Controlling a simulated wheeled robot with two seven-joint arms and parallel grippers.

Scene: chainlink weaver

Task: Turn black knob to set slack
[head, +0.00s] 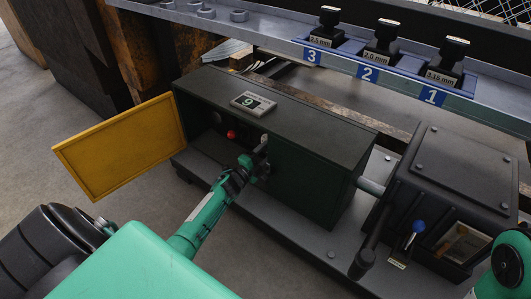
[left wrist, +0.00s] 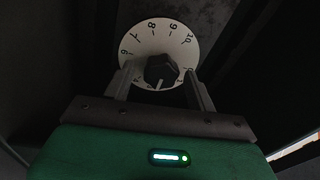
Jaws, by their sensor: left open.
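The black knob (left wrist: 162,71) sits at the centre of a white numbered dial (left wrist: 150,38) in the left wrist view. A pale pointer mark on it points toward the bottom of the picture. My left gripper (left wrist: 161,84) is open, with one finger on each side of the knob; I cannot tell whether they touch it. In the head view my left gripper (head: 262,158) reaches into the open side of the dark green box (head: 300,120), and the knob cannot be made out there. My right gripper is not in view.
A yellow door (head: 120,145) stands open left of the box. A red button (head: 231,134) is inside the box. A blue-tipped lever (head: 417,227) is on the black machine (head: 460,170) at right. Black blocks (head: 380,45) stand on numbered slots on the rail behind.

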